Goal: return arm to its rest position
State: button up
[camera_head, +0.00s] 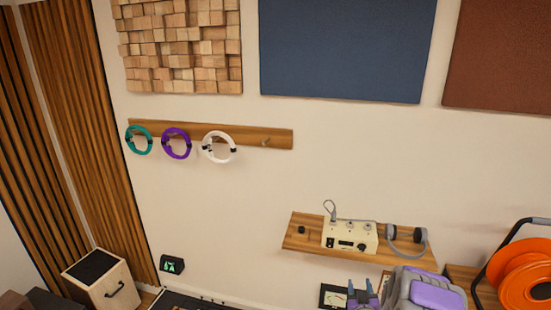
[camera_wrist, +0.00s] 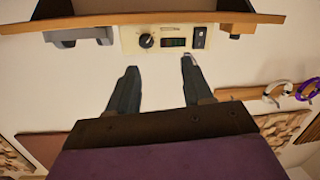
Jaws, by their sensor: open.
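My gripper (camera_head: 362,291) shows at the bottom of the head view, low and right of centre, in front of the wall and below the small shelf. My grey and purple arm is beside it on the right. In the wrist view my gripper (camera_wrist: 159,65) has its two dark fingers spread apart, with nothing between them. Beyond the fingertips, the wrist view shows the cream control box (camera_wrist: 168,42) upside down. The gap to the box is hard to judge.
The wooden shelf (camera_head: 300,244) holds the cream box (camera_head: 350,236) and grey headphones (camera_head: 407,236). An orange cable reel (camera_head: 522,275) stands at right. Teal (camera_head: 139,140), purple (camera_head: 176,144) and white (camera_head: 219,147) rings hang from a wall rail (camera_head: 280,138). A wooden box (camera_head: 103,279) stands lower left.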

jog(key=s+a+r+n+g+y+b, duration=0.1)
jog(key=s+a+r+g+y+b, duration=0.2)
jog(key=s+a+r+g, duration=0.6)
jog(key=s+a+r+g+b, duration=0.1)
jog(key=s+a+r+g, duration=0.1)
jog(key=s, duration=1)
jog(key=s+a+r+g, duration=0.3)
jog(key=s+g, duration=0.1)
jog(key=s, duration=0.9)
jog(key=s+a+r+g+b, duration=0.1)
jog(key=s+a+r+g, duration=0.1)
jog(key=s, duration=1.1)
jog(key=shift+s+a+r+m+g+b, duration=0.3)
jog(key=shift+a+r+m+g, duration=0.1)
jog(key=shift+g, duration=0.1)
jog(key=shift+w, duration=0.1)
